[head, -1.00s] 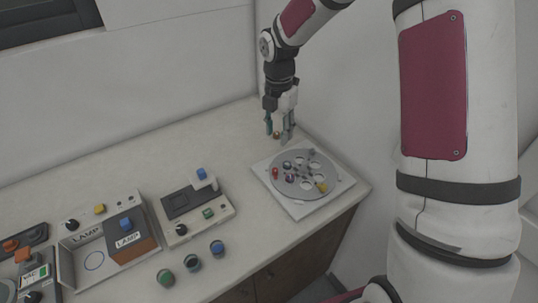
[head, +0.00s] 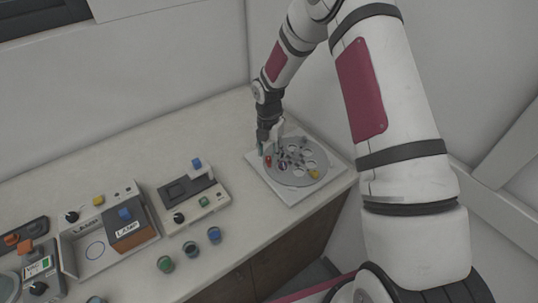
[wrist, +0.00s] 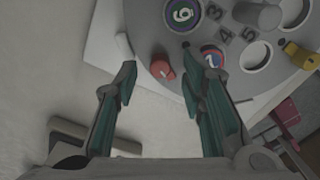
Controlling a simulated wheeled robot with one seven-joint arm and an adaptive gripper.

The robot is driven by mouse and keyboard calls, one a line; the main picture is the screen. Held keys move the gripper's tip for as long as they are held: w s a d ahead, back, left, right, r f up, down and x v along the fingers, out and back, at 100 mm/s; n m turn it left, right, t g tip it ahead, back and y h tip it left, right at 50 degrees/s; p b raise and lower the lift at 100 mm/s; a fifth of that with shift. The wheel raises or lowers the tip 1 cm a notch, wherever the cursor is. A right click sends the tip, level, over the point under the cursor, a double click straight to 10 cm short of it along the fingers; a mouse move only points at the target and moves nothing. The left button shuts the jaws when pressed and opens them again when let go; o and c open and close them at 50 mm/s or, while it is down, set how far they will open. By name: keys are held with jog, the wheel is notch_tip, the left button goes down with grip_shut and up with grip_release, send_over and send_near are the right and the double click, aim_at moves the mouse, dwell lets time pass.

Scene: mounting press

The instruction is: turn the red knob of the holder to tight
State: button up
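The holder is a round grey disc (head: 291,183) with several round holes, on a white square plate (head: 338,169) at the counter's right end. Its red knob (head: 268,160) is at the disc's rim; in the wrist view the red knob (wrist: 163,68) shows a pointed shape and a light mark. My gripper (head: 268,150) is over that rim, pointing down. In the wrist view my gripper (wrist: 158,82) is open, its teal-padded fingers on either side of the red knob and a little short of it. I see no contact. Any tight marking is not readable.
The back counter is clear.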

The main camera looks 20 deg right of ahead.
jog(key=shift+f, duration=0.75)
grip_shut()
jog(key=shift+m, duration=0.3)
